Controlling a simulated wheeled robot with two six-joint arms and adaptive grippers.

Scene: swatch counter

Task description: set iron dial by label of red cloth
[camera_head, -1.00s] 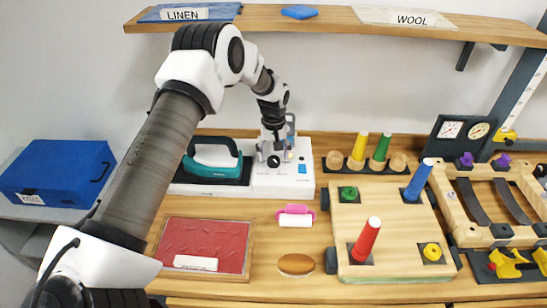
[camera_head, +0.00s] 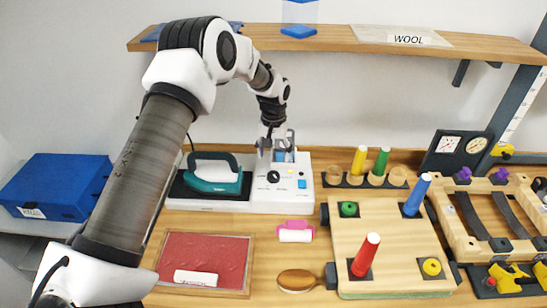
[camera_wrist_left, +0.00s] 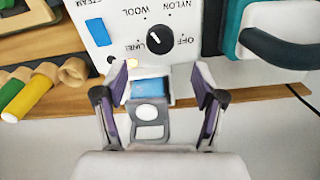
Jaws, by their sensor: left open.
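The iron's white control box (camera_head: 262,203) carries a black dial (camera_head: 273,176). In the left wrist view the dial (camera_wrist_left: 160,39) appears among the printed words OFF, NYLON, WOOL and LINEN. Its white mark points up-left there, on the WOOL and LINEN side; exactly which is hard to tell. My left gripper (camera_head: 277,146) is open behind and above the dial, apart from it. In the wrist view its fingers (camera_wrist_left: 161,82) stand either side of a grey bracket with a blue face (camera_wrist_left: 151,90). The red cloth (camera_head: 207,252) lies in a tray; its white label (camera_head: 196,278) is unreadable. My right gripper is out of view.
A teal iron (camera_head: 214,178) rests left of the dial. A pegboard (camera_head: 385,235) with coloured pegs stands at right. A pink roller (camera_head: 296,231) and a brown oval (camera_head: 297,281) lie in front. A shelf (camera_head: 340,45) runs above. My arm covers part of the left side.

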